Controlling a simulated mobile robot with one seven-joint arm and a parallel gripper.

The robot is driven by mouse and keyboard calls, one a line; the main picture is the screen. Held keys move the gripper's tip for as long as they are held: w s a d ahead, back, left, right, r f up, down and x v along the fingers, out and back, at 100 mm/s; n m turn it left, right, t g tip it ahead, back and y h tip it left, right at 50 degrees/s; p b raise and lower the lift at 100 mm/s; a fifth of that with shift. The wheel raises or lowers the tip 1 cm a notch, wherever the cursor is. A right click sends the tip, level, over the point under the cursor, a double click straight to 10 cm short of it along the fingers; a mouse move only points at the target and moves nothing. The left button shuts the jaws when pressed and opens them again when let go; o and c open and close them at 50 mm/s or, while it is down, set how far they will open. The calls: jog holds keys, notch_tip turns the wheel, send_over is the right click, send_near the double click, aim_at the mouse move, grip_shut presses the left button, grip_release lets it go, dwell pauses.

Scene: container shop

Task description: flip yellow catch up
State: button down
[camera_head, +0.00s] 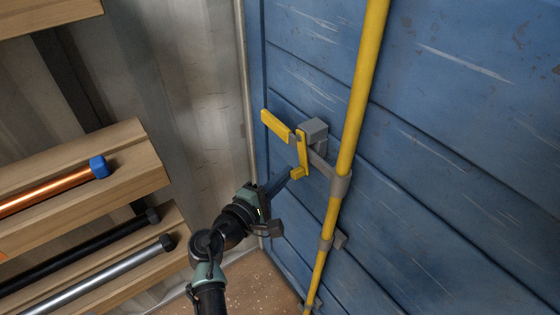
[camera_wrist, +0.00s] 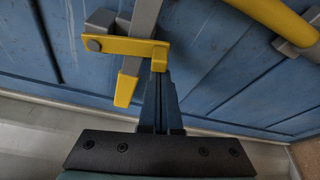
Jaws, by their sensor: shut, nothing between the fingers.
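The yellow catch (camera_head: 303,153) hangs down from its pivot beside a grey bracket (camera_head: 315,129) on the blue door. Its lower end has a small bent tab. In the wrist view the catch (camera_wrist: 125,46) lies across a grey lever (camera_wrist: 146,18) with a yellow grip end (camera_wrist: 127,88); this grip (camera_head: 276,125) sticks out left in the head view. My gripper (camera_head: 294,177) is shut and empty, its tips just under the tab. In the wrist view the fingertips (camera_wrist: 160,74) appear at or very near the tab; I cannot tell if they touch.
A yellow vertical bar (camera_head: 355,110) with grey collars runs down the door right of the catch. Wooden racks (camera_head: 140,150) holding pipes stand at the left, near my arm. The blue door (camera_head: 450,170) is otherwise flat and clear.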

aim_at(302, 173)
jog(key=s+d+r+n+p, duration=0.1)
jog(key=p, duration=0.2)
jog(key=s+n+g+p, duration=0.1)
jog(key=n+p, duration=0.1)
jog(key=p, duration=0.1)
jog(key=shift+s+d+r+g+p, duration=0.15)
jog(key=shift+d+r+g+p, duration=0.15)
jog(key=shift+d+r, duration=0.1)
jog(key=s+d+r+n+g+h+p, duration=0.2)
jog(key=s+r+n+g+p, duration=0.2)
jog(key=p, duration=1.3)
notch_tip(302, 173, up, 4)
jog(key=n, duration=0.5)
jog(key=shift+d+f+n+g, duration=0.2)
jog(key=shift+d+n+g, duration=0.1)
jog(key=shift+d, duration=0.1)
jog(key=shift+w+r, duration=0.1)
jog(key=f, duration=0.1)
jog(key=f+b, duration=0.1)
jog(key=f, duration=0.1)
jog(key=s+f+b, duration=0.1)
jog(key=shift+d+f, duration=0.15)
jog(key=shift+d, duration=0.15)
jog(key=v, duration=1)
jog(key=shift+w+a, duration=0.15)
